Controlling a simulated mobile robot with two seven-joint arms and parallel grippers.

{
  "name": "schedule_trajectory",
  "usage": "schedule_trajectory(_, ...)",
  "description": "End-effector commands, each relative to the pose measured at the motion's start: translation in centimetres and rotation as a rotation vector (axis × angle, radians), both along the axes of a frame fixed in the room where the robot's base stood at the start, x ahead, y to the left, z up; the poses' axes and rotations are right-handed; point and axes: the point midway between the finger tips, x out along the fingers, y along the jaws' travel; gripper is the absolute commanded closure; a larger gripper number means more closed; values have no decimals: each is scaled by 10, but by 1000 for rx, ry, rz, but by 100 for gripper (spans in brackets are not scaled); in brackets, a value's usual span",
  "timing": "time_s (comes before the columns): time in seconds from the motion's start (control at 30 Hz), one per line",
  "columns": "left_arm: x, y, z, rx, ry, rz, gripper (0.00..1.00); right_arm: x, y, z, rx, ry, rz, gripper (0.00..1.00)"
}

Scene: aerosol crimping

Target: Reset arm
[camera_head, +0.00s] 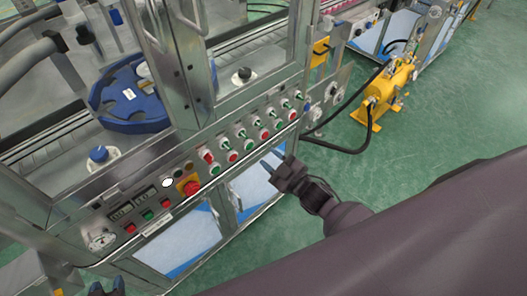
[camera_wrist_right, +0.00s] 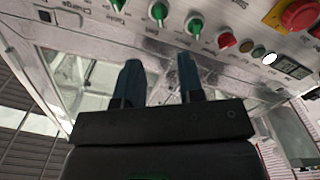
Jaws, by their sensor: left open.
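My right gripper (camera_head: 272,161) is in front of the machine's control panel (camera_head: 222,172), just below its row of green and red knobs, with its arm coming in from the right. In the right wrist view the two dark blue fingers of my right gripper (camera_wrist_right: 158,80) stand apart with nothing between them. Above them is the panel with green knobs (camera_wrist_right: 194,25). I cannot tell whether the fingertips touch the panel. My left gripper (camera_head: 106,287) shows only as fingertips at the bottom left edge, below the panel, open; the rest is out of frame.
A red knob on a yellow plate (camera_head: 190,187) and small displays (camera_head: 120,211) sit on the panel's left part. Behind it are a blue round fixture (camera_head: 130,98) and metal frame posts. A yellow pump (camera_head: 388,88) stands on the green floor (camera_head: 420,130), which is clear at right.

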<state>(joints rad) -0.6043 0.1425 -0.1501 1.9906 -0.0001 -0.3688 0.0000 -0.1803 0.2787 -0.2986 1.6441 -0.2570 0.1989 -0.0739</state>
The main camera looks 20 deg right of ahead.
Motion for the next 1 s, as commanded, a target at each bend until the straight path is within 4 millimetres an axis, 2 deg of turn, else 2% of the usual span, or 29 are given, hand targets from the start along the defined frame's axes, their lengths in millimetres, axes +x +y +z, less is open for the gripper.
schedule_trajectory(0.67, 4, -1, 2, 0, -7, -2, 57, -4, -2, 0, 1, 3, -2, 65)
schedule_trajectory(0.8, 3, -1, 2, 0, -7, -2, 57, -2, -6, -6, 9, 57, -31, 65)
schedule_trajectory(0.93, 2, 0, 1, 0, -4, -2, 57, 3, -13, 1, 50, 127, -90, 65)
schedule_trajectory(1.0, 1, 0, 0, 0, -2, 0, 57, -2, -18, 1, 86, 182, -133, 65)
